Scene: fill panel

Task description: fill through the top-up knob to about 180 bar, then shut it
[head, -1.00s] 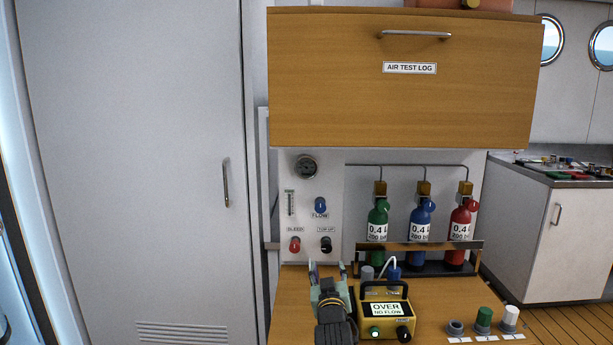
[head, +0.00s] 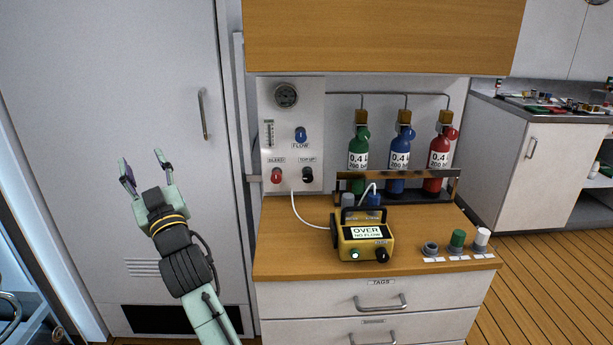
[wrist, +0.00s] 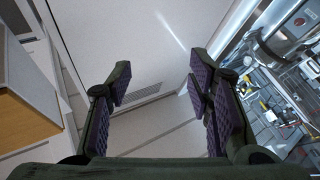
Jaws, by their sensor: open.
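The black top-up knob (head: 308,175) is at the lower right of the white fill panel (head: 290,110). The red bleed knob (head: 277,176) is beside it on the left, and the blue flow knob (head: 300,134) is above. A round dark gauge (head: 286,95) is at the panel's top; its reading is too small to tell. My gripper (head: 143,163) is open and empty, well to the left of the panel, in front of the grey locker door. In the wrist view my gripper (wrist: 160,95) has its purple-padded fingers apart with nothing between them.
A yellow analyser (head: 362,251) reading "OVER NO FLOW" stands on the wooden counter (head: 290,255), a white hose behind it. Green (head: 359,150), blue (head: 401,155) and red (head: 440,155) cylinders stand in a rack. Several caps are at the counter's right. The locker (head: 130,90) stands left.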

